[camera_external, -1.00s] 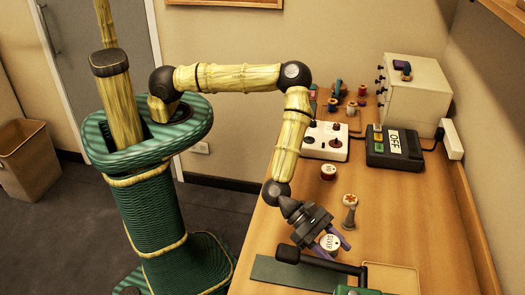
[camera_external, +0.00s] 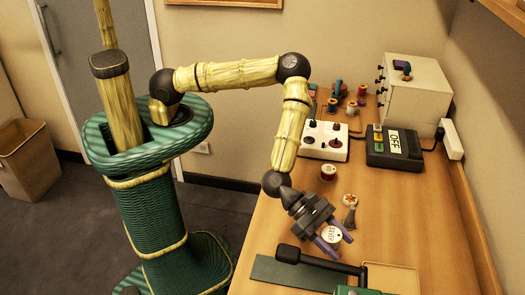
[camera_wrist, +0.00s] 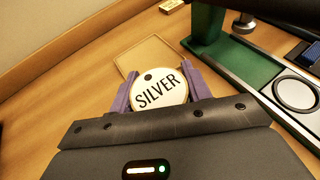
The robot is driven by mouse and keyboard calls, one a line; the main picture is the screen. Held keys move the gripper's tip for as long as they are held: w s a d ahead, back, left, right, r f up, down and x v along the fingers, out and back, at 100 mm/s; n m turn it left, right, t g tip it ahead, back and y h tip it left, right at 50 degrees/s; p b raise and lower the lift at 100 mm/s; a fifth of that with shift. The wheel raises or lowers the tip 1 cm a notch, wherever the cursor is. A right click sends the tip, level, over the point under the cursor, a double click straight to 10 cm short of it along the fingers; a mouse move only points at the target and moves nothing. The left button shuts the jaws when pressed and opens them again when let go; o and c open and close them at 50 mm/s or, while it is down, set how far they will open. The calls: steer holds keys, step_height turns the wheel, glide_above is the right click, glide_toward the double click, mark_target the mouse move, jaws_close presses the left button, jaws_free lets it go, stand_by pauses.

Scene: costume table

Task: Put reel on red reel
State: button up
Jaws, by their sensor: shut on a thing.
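My gripper (camera_external: 336,241) is shut on a reel with a white top labelled SILVER (camera_wrist: 160,89). The purple fingers hold this reel from both sides, and it also shows in the external view (camera_external: 331,234). A red-sided reel with a white top (camera_external: 328,173) stands on the table, farther back than my gripper and apart from it. Its label is too small to read. The red reel does not show in the wrist view.
A reel with an orange-marked top (camera_external: 350,200) and a grey post-like piece (camera_external: 349,218) are close beside my gripper. A green press with a dark lever (camera_external: 320,260) is in front. A white control box (camera_external: 323,141) and a black OFF box (camera_external: 394,149) stand behind.

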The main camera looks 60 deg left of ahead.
steer(key=w+a, duration=0.3)
steer(key=w, duration=0.1)
steer(key=w+a+r, duration=0.1)
steer(key=w+a, duration=0.2)
steer(key=w, duration=0.2)
steer(key=w+a+r+b, duration=0.1)
steer(key=w+a, duration=0.2)
steer(key=w, duration=0.2)
steer(key=shift+w+a+r, duration=0.15)
steer(key=w+a, duration=0.6)
steer(key=a, duration=0.3)
steer(key=r+b, duration=0.1)
glide_above(333, 171)
steer(key=shift+r, duration=0.15)
step_height(333, 171, down, 6)
steer(key=shift+f+p, duration=0.1)
steer(key=shift+p, duration=0.35)
steer(key=shift+f, duration=0.1)
steer(key=shift+f+p, duration=0.4)
steer(key=shift+f, duration=1.4)
